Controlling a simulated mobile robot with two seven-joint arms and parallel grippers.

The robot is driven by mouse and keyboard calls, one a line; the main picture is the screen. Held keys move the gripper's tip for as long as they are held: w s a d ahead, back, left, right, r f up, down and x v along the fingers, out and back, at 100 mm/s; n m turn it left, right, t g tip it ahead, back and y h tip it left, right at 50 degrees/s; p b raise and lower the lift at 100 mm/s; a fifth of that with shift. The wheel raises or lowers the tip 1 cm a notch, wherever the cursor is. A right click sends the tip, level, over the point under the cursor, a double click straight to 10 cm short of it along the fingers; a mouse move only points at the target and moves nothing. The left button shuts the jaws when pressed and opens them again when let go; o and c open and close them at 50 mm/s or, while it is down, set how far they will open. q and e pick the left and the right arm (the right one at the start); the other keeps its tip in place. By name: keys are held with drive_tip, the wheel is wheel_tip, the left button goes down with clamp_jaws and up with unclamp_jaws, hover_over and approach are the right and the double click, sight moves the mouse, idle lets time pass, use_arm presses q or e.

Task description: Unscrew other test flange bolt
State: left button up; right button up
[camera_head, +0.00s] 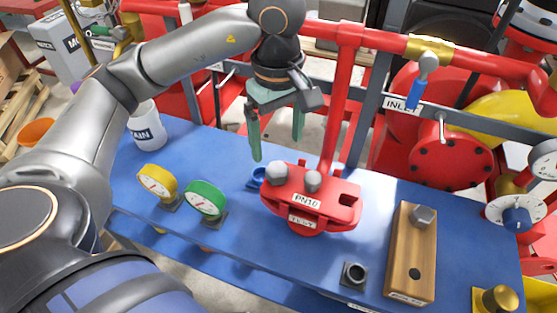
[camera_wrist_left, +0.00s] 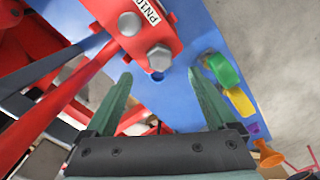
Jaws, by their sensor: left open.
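The red test flange (camera_head: 335,212), labelled PN10, sits on the blue bench. Two grey hex bolt heads show clearly on top, a left one (camera_head: 277,173) and a middle one (camera_head: 312,181). In the left wrist view, the flange (camera_wrist_left: 112,48) is at the top with one bolt (camera_wrist_left: 130,24) and another bolt (camera_wrist_left: 160,57). My left gripper (camera_head: 277,147) is open and empty, above and behind the flange, its green fingers pointing down. In the wrist view, its fingertips (camera_wrist_left: 158,76) are apart, just short of the nearer bolt. My right gripper is not in view.
A wooden block (camera_head: 404,245) at right holds one grey bolt (camera_head: 423,214) and has an open hole. A yellow gauge (camera_head: 157,183) and a green gauge (camera_head: 206,199) stand left. A red upright pipe (camera_head: 343,100) rises behind the flange. A small dark socket (camera_head: 354,273) sits in front.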

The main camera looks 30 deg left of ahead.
sight(278, 169)
use_arm(q)
wheel_tip(278, 169, down, 7)
drive_tip(key=shift+r, duration=0.1)
drive_tip(key=shift+c, duration=0.2)
clamp_jaws()
drive_tip(key=c, duration=0.7)
unclamp_jaws()
clamp_jaws()
drive_tip(key=n, duration=0.7)
drive_tip(key=shift+b, duration=0.35)
drive_tip(key=n, duration=0.3)
drive_tip(key=shift+n, duration=0.4)
drive_tip(key=n, duration=0.4)
